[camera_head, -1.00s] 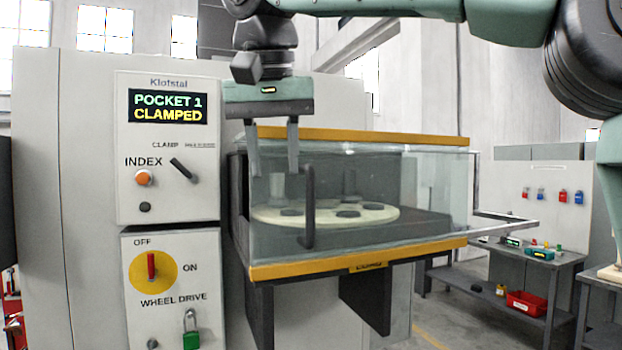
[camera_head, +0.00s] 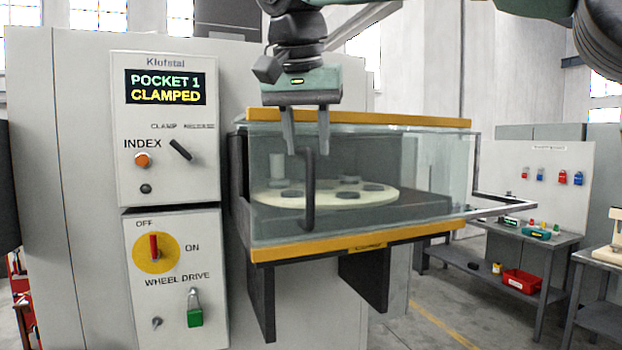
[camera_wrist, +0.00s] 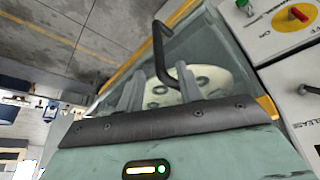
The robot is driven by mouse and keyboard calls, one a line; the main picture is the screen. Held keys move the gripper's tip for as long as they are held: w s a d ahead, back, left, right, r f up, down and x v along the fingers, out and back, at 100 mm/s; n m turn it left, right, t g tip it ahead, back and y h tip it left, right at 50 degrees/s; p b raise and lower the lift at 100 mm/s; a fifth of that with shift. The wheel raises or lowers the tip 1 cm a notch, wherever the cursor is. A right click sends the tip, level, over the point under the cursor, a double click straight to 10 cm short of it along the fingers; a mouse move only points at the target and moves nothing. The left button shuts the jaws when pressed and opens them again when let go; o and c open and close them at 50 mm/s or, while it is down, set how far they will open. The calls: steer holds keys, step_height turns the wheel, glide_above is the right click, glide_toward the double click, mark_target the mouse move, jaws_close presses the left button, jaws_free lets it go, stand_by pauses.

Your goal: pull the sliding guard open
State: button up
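The sliding guard (camera_head: 420,185) is a clear panel with yellow rails above and below, and it covers the front of the machine's work area. Its black vertical bar handle (camera_head: 309,190) is near the guard's left end. My gripper (camera_head: 307,152) points down with its two fingers apart, at the top of the handle. In the wrist view the handle (camera_wrist: 158,50) shows beyond and between the open fingers (camera_wrist: 160,80). I cannot tell whether a finger touches it. Behind the guard is a pale round table (camera_head: 325,197) with dark pockets.
The control panel (camera_head: 165,130) left of the guard reads "POCKET 1 CLAMPED". Below it are a red switch (camera_head: 154,246) and a green padlock (camera_head: 195,316). A metal rail (camera_head: 505,208) sticks out right of the guard. A grey workbench (camera_head: 540,240) stands further right.

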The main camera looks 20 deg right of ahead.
mark_target(312, 179)
steer(key=p+x, duration=0.1)
steer(key=x, duration=0.6)
steer(key=shift+f, duration=0.25)
steer(key=shift+d, duration=0.1)
jaws_close()
